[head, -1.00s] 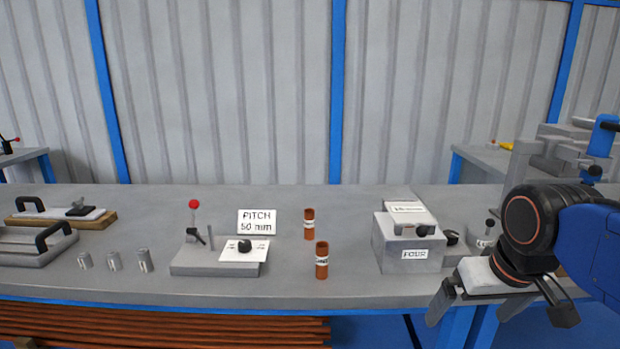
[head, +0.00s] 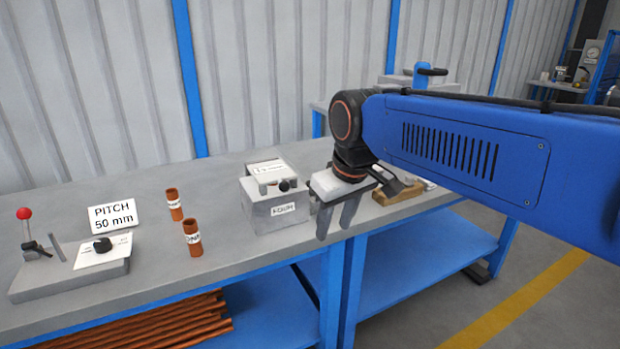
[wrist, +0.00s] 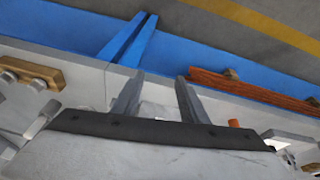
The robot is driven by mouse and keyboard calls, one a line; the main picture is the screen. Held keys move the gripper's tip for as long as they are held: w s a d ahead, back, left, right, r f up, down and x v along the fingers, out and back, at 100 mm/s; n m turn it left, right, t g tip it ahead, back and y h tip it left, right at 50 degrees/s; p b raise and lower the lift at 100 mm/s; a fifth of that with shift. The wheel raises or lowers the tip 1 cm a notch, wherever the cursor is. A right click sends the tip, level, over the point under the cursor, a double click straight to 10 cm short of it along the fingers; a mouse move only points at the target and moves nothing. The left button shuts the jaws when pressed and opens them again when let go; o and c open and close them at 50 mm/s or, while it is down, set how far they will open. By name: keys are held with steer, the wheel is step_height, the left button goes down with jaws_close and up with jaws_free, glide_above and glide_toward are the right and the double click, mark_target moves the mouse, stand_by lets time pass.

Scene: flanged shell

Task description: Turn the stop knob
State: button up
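A black knob (head: 102,244) sits on a sloped white plate (head: 118,256), whose small marks I cannot read. The plate is on a grey base (head: 60,284) at the left of the head view, beside a lever with a red ball (head: 23,213). My gripper (head: 335,232) is far to the right of this knob, by the bench's front edge. Its two fingers are apart with nothing held between them. They also show apart in the wrist view (wrist: 160,77). I cannot make out the knob in the wrist view.
Two copper tubes (head: 174,204) (head: 193,238) and a "PITCH 50 mm" sign (head: 113,215) stand near the knob. A grey box (head: 279,212) with a smaller black knob (head: 284,186) stands between the tubes and my gripper. Copper bars (head: 165,322) lie below the bench.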

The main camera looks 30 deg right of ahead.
steer(key=w+d+r+n+g, duration=0.2)
steer(key=w+d+r, duration=0.1)
steer(key=w+r, duration=0.65)
steer(key=w+d+r+n+g, duration=0.15)
steer(key=w+d+r, duration=0.35)
steer(key=w, duration=0.8)
steer(key=f, duration=0.5)
steer(key=a+f, duration=0.1)
steer(key=f, duration=1)
steer(key=shift+w+a, duration=0.1)
steer(key=shift+a, duration=0.1)
steer(key=shift+c, duration=0.4)
steer(key=c, duration=0.7)
